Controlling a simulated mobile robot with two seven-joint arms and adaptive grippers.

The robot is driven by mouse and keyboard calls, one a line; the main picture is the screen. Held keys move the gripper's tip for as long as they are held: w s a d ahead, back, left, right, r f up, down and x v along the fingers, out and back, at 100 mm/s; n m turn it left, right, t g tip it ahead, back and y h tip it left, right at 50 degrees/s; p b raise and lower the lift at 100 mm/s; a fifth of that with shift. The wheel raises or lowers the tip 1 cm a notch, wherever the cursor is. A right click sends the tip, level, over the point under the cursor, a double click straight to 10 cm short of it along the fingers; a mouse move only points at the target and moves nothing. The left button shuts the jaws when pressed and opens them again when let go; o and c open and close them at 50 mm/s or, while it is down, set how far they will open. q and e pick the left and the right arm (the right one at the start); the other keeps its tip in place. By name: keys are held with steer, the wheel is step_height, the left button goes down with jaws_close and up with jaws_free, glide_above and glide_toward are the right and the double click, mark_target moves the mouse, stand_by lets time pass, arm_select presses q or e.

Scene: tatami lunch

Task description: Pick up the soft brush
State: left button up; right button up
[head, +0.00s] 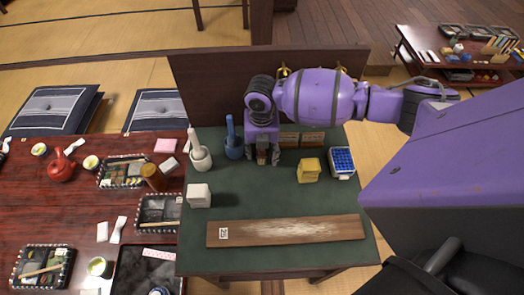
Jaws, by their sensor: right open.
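My right gripper (262,156) points down over the back of the green-topped table (270,195), with its two fingers apart. A small brown upright thing (262,150) shows between the fingers; I cannot tell whether it is the soft brush or whether the fingers touch it. No other thing can clearly be made out as a brush. The gripper and its wrist hide part of the table behind them. My left gripper is not in view.
A blue mortar with a pestle (234,149) stands close left of the gripper, a white mortar (201,160) further left. To the right are brown boxes (312,139), a yellow block (308,174) and a blue tray (342,161). A white block (199,196) and a wooden plank (290,231) lie nearer.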

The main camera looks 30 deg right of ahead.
steer(key=shift+f, duration=0.25)
jaws_close()
steer(key=shift+r, duration=0.1)
steer(key=shift+r, duration=0.5)
steer(key=s+a+r+p, duration=0.1)
steer(key=s+a+r, duration=0.1)
steer(key=s+r, duration=0.9)
steer(key=s, duration=0.3)
steer(key=shift+a+r, duration=0.3)
steer(key=shift+r, duration=0.1)
